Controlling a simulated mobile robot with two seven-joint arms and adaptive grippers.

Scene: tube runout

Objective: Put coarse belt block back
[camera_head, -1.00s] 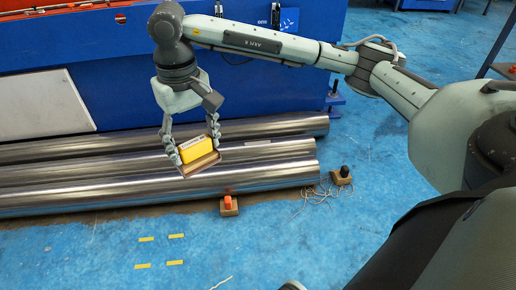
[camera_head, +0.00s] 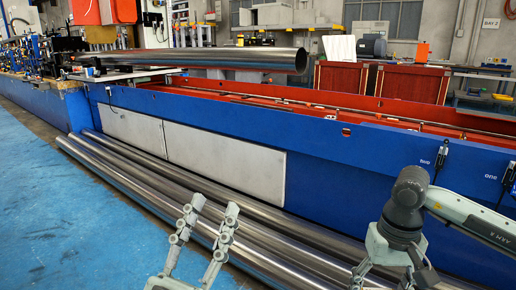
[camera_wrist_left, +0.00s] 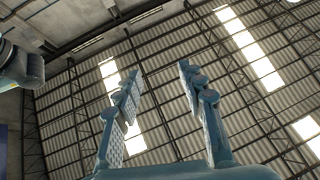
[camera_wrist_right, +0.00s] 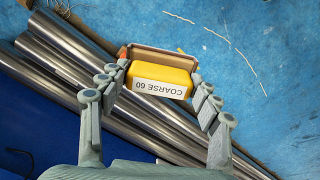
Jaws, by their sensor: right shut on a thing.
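The coarse belt block (camera_wrist_right: 163,72) is yellow with a brown base and a white label reading "COARSE 60", upside down in the right wrist view. My right gripper (camera_wrist_right: 160,78) is shut on it, a finger on each side, with tubes and blue floor below. In the head view my right arm's wrist (camera_head: 400,225) shows at lower right; the block is out of that frame below. My left gripper (camera_head: 213,207) points up at the bottom of the head view, open and empty.
Long steel tubes (camera_head: 130,170) lie on the floor along the blue machine (camera_head: 330,185). Another tube (camera_head: 200,59) lies on top of the machine. Blue floor (camera_head: 60,230) is clear at left. An orange thing (camera_wrist_right: 122,52) shows near the block in the right wrist view.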

